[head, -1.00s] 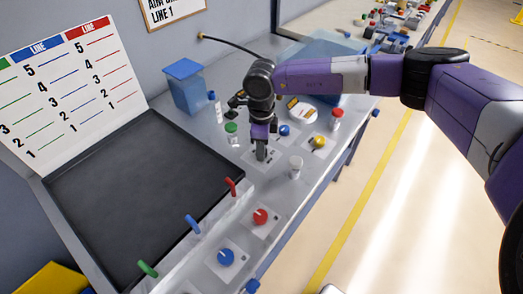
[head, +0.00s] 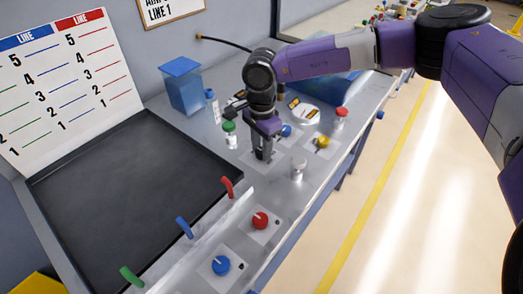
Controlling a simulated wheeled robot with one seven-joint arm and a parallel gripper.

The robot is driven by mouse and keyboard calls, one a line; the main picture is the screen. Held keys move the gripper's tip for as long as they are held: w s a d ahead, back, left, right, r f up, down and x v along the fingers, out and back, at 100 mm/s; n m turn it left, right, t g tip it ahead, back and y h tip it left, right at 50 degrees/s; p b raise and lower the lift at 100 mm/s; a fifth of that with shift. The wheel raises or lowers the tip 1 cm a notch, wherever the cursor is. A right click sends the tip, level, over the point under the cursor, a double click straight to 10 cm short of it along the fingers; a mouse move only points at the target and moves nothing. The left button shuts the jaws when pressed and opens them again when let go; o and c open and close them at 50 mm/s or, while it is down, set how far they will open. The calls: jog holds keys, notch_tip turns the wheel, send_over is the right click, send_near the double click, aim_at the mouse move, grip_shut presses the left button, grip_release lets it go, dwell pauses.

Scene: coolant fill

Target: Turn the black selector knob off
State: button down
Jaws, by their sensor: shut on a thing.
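My gripper (head: 262,154) points straight down over a pale square plate (head: 248,160) on the bench. It is shut on the black selector knob at that plate. The fingers cover nearly all of the knob, so which way its pointer faces cannot be seen.
A yellow knob (head: 322,142), a blue knob (head: 286,131), a red knob (head: 260,220) and another blue knob (head: 221,265) sit nearby. A black tray (head: 130,200) lies left.

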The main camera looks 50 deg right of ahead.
aim_at(261, 151)
jog(key=shift+n, duration=0.4)
jog(key=c, duration=1)
grip_release()
jog(key=shift+o, duration=0.2)
jog(key=shift+r+b, duration=0.55)
jog(key=shift+r, duration=3.4)
